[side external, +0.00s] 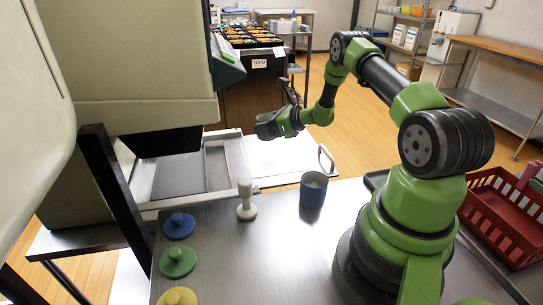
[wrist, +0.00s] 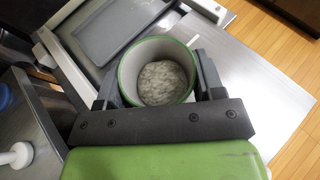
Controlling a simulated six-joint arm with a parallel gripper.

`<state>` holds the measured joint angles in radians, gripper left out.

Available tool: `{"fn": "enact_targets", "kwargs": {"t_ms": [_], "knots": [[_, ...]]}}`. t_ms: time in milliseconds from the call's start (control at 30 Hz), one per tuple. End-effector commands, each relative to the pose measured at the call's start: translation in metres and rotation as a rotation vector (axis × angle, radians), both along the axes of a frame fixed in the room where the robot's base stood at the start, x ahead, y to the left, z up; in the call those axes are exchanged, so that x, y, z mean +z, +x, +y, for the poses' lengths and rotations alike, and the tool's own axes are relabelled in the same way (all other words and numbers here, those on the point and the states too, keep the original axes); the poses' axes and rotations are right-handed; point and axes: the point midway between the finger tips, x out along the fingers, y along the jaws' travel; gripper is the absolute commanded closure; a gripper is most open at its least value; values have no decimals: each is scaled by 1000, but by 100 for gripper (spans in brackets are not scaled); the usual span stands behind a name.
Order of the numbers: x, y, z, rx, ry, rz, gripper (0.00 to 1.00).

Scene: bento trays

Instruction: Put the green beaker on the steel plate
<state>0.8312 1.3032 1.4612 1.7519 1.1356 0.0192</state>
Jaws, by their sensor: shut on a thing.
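My gripper (wrist: 152,90) is shut on the green beaker (wrist: 124,72). The beaker has a green rim and a pale inner wall, with greyish-white contents at the bottom. In the side view my gripper (side external: 268,125) is held out above the pale metal surface, and the beaker cannot be made out there. A flat grey plate (side external: 205,172), which may be the steel plate, lies in the light frame at left. It also shows ahead of the beaker in the wrist view (wrist: 115,28). The beaker is apart from it.
A blue-grey beaker (side external: 313,192) stands on the metal table, right of a white peg (side external: 246,200). Blue (side external: 179,225), green (side external: 177,261) and yellow (side external: 178,297) knobbed lids lie at left. A red basket (side external: 505,220) is at right. A large machine (side external: 140,70) overhangs the left.

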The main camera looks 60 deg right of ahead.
Motion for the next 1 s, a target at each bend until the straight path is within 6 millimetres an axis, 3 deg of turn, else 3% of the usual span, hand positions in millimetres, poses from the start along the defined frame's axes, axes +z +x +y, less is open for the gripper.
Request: {"fn": "enact_targets", "kwargs": {"t_ms": [300,700,1000], "knots": [[-52,0,-3,-11,2,0,67],[-96,0,-3,-9,0,0,67],[-103,1,-3,-9,-1,-1,67]]}}
